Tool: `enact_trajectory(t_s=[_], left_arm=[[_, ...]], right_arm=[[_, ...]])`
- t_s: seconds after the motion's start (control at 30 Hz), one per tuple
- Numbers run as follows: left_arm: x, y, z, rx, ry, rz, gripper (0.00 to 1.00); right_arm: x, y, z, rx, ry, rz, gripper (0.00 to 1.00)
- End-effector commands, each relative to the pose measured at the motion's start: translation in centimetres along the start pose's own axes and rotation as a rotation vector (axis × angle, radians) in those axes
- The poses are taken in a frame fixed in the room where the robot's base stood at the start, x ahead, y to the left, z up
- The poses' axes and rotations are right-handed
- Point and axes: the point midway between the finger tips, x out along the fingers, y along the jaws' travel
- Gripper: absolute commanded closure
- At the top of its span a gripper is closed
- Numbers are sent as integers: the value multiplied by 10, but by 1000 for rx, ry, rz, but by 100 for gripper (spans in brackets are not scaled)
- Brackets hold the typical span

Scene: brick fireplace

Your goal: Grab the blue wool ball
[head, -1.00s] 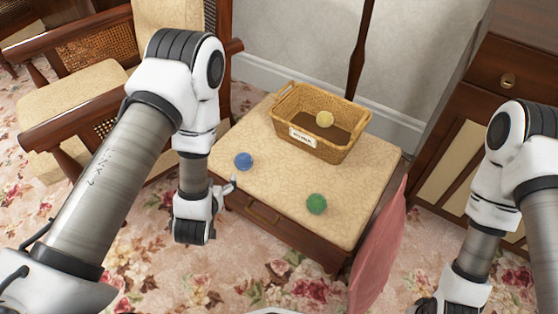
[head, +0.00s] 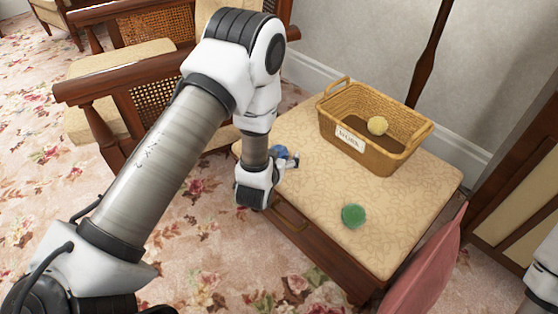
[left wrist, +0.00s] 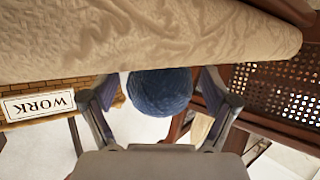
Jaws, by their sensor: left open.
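The blue wool ball (left wrist: 160,90) sits at the edge of the cushioned tabletop (head: 300,190). In the left wrist view it lies between the two spread fingers of my left gripper (left wrist: 158,98), with a gap visible on at least its left side. In the head view the ball (head: 280,150) is mostly hidden by my left gripper (head: 286,158), which is open at the table's left side. My right gripper is out of view.
A green ball (head: 353,215) lies near the front right. A cane armchair (head: 150,100) is behind my left arm; a pink cloth (head: 425,270) hangs at the right.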

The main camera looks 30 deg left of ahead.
Motion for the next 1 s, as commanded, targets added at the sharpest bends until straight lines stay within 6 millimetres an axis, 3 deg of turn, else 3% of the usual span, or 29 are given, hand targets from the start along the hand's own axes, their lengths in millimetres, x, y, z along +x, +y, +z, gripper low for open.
enact_trajectory(t_s=[0.2,0.37,0.4,0.77,1.0], left_arm=[[2,0,-1,1,-2,0,13],[2,0,-1,0,-2,0,70],[2,0,-1,0,-2,0,76],[1,0,-3,0,-2,0,77],[-9,0,-28,0,-1,0,77]], right_arm=[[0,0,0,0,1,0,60],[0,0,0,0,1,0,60],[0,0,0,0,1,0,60],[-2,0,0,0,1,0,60],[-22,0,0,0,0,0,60]])
